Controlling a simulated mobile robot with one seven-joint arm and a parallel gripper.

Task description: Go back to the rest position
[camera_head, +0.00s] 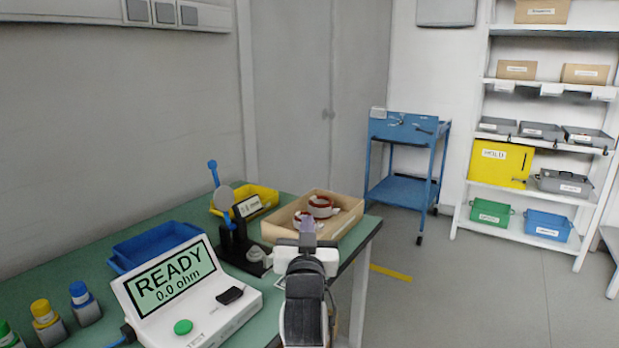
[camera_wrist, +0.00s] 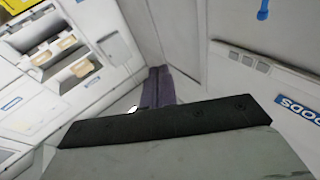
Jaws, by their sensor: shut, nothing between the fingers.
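My gripper (camera_head: 307,230) is at the front right of the green table (camera_head: 205,211) in the head view. It is raised in front of the wooden tray, with no object in it. In the wrist view the two dark fingers (camera_wrist: 158,88) are together, pointing toward the far walls and ceiling side of the room. The wooden tray (camera_head: 349,228) holds ring-shaped parts with red (camera_head: 321,206). My arm hides part of the tray's near side.
A tester (camera_head: 178,283) reading READY 0.0 ohm stands on the table, with a black clamp fixture (camera_head: 236,235), a blue tray (camera_head: 150,247) and a yellow bin (camera_head: 262,194) behind. A blue cart (camera_head: 405,150) and white shelves (camera_head: 462,190) stand beyond open floor.

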